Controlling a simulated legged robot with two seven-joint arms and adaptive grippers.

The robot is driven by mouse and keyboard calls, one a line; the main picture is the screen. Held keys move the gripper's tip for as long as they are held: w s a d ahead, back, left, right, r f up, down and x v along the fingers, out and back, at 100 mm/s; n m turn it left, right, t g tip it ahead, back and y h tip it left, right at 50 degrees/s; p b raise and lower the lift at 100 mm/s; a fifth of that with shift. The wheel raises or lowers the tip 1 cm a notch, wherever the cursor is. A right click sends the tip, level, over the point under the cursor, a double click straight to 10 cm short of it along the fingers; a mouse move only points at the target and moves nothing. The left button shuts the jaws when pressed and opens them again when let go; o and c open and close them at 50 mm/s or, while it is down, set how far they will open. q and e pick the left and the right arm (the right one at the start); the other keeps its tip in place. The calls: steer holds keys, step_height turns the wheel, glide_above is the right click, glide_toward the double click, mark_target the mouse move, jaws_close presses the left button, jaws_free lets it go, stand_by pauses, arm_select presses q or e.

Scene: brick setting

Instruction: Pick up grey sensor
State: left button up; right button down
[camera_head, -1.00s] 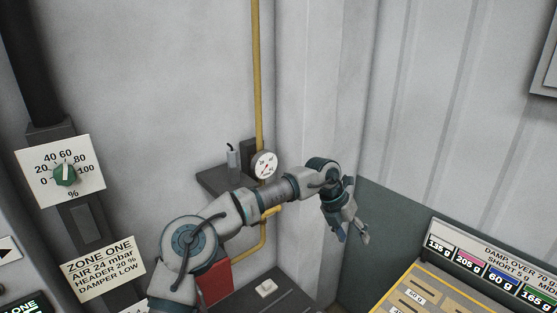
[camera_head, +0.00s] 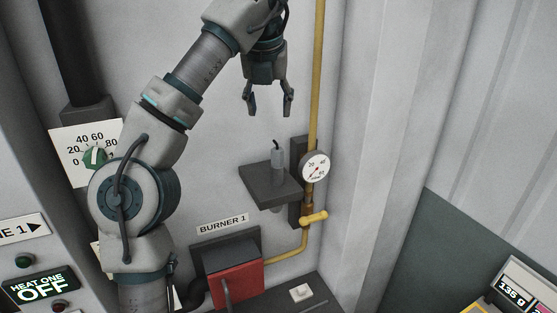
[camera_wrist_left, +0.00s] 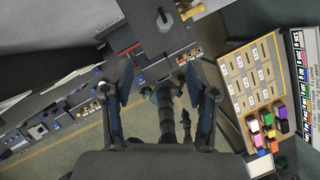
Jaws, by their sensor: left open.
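The grey sensor (camera_head: 277,159), a small upright grey cylinder with a short dark lead at its top, stands on a dark wall shelf (camera_head: 268,186) beside the yellow pipe. My left gripper (camera_head: 270,112) hangs above it in the head view, fingers pointing down, open and empty. The fingertips look apart from the sensor, slightly left of and above it.
A round pressure gauge (camera_head: 315,168) and the yellow pipe (camera_head: 318,75) stand just right of the shelf. Below are a yellow valve handle (camera_head: 314,217) and a red box (camera_head: 235,284) under the BURNER 1 label. The wall above the shelf is free.

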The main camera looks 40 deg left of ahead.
arm_select(q)
glide_toward(279, 150)
steer(key=a+f, duration=0.1)
steer(key=x, duration=0.5)
steer(key=shift+w+a+r, duration=0.15)
steer(key=shift+w+a, duration=0.1)
steer(key=shift+s+f, duration=0.2)
steer(key=shift+f, duration=0.15)
steer(key=f, duration=0.1)
steer(key=w+f, duration=0.1)
steer(key=f, duration=0.2)
steer(key=shift+w+d, duration=0.15)
steer(key=shift+w, duration=0.25)
steer(key=shift+w+f, duration=0.1)
steer(key=shift+w, duration=0.05)
steer(key=shift+a, duration=0.25)
steer(key=shift+c, duration=0.2)
steer(key=shift+s+a, duration=0.2)
steer(key=shift+s, duration=0.05)
steer(key=c, duration=0.8)
jaws_close()
steer(key=shift+w+d, duration=0.1)
steer(key=shift+d, duration=0.1)
arm_select(e)
steer(key=shift+w, duration=0.6)
